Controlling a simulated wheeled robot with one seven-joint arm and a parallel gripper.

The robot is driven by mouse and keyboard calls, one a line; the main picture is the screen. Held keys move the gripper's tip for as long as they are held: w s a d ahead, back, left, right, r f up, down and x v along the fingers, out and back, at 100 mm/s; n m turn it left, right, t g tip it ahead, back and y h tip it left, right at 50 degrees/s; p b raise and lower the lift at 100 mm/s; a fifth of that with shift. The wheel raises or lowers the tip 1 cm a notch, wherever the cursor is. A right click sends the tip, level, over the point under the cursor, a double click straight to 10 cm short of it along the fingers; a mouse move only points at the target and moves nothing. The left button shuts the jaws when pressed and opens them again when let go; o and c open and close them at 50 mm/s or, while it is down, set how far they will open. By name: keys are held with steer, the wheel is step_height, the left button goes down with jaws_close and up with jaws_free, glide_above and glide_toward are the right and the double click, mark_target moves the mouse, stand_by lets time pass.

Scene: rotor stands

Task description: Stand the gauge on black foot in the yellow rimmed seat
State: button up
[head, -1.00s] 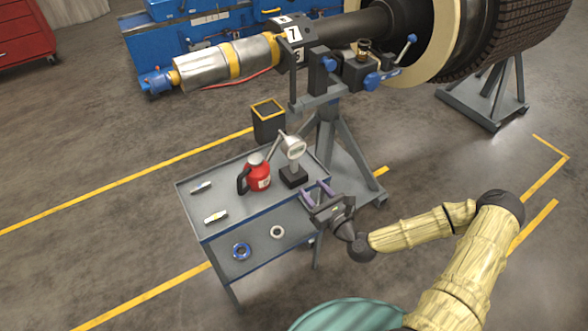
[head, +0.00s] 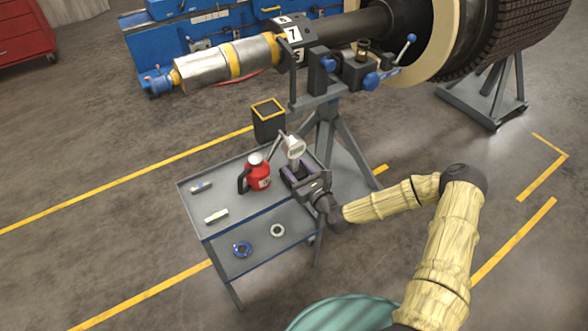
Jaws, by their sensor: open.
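The gauge (head: 294,148) has a pale round dial on a black foot and stands upright at the right end of the cart's top shelf. My gripper (head: 298,172) is open at the gauge's foot, its purple-tipped fingers low around or beside it. The gripper hides most of the foot, and I cannot tell whether the fingers touch it. The yellow rimmed seat (head: 268,107) is a dark box with a yellow top edge, behind the cart and up-left of the gauge. Its opening looks empty.
A red jug (head: 257,173) stands close left of the gauge on the grey cart (head: 222,231). Two small tools (head: 216,216) lie to the left. A grey rotor stand (head: 329,125) rises behind.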

mark_target(296, 166)
steer(key=x, duration=0.4)
steer(key=shift+w+r+p, duration=0.1)
steer(key=shift+w+p, duration=0.05)
steer(key=shift+p, duration=0.15)
steer(key=shift+r, duration=0.1)
jaws_close()
